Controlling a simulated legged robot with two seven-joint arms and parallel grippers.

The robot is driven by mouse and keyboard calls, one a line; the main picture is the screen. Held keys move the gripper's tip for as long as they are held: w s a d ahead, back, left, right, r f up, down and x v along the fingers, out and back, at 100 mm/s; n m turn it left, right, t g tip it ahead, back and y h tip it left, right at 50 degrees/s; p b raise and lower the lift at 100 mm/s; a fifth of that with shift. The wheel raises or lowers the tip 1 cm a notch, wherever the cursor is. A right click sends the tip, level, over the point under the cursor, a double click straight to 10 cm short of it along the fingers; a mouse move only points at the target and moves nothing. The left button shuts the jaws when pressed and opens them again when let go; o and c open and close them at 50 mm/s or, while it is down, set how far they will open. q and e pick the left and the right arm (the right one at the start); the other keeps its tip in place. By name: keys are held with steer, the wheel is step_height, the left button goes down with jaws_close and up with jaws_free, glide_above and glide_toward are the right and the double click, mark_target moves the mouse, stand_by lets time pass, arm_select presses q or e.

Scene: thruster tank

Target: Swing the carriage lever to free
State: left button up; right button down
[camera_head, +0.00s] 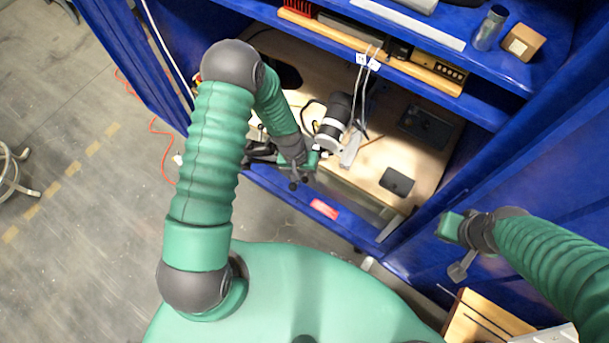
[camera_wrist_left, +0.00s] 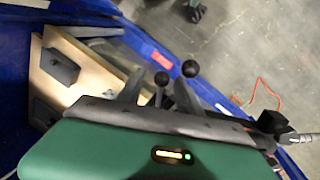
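In the head view my left gripper (camera_head: 300,172) is at the front edge of the workbench inside the blue cabinet, beside dark ball-knobbed levers (camera_head: 293,186). In the left wrist view two black ball knobs (camera_wrist_left: 162,78) (camera_wrist_left: 190,68) stand near the fingers (camera_wrist_left: 158,92). The fingers look apart, with one knob's stem between them; whether they touch it cannot be told. Which knob belongs to the carriage lever is unclear. A black and white cylindrical thruster (camera_head: 333,125) stands just right of the gripper. My right gripper (camera_head: 462,264) hangs away from the bench, near the right blue panel.
Blue shelves (camera_head: 480,105) above the bench hold a metal cup (camera_head: 490,27), a small box (camera_head: 523,42) and equipment. A dark block (camera_head: 397,182) sits on the bench top. Open concrete floor (camera_head: 70,130) lies to the left, with an orange cable.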

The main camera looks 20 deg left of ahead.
arm_select(q)
steer(key=a+r+b, duration=0.1)
steer(key=a+r, duration=0.2)
steer(key=r, duration=1.3)
steer(key=shift+s+r+b, duration=0.2)
steer(key=shift+s+b, duration=0.1)
steer(key=shift+b, duration=0.05)
steer(key=shift+a, duration=0.1)
steer(key=s+d+r+m+t+y+b, duration=0.1)
steer(key=s+b, duration=0.3)
steer(key=s, duration=0.5)
steer(key=shift+d+r+m+t+y, duration=0.15)
steer(key=shift+d+m+t+y, duration=0.45)
steer(key=shift+d+m, duration=0.25)
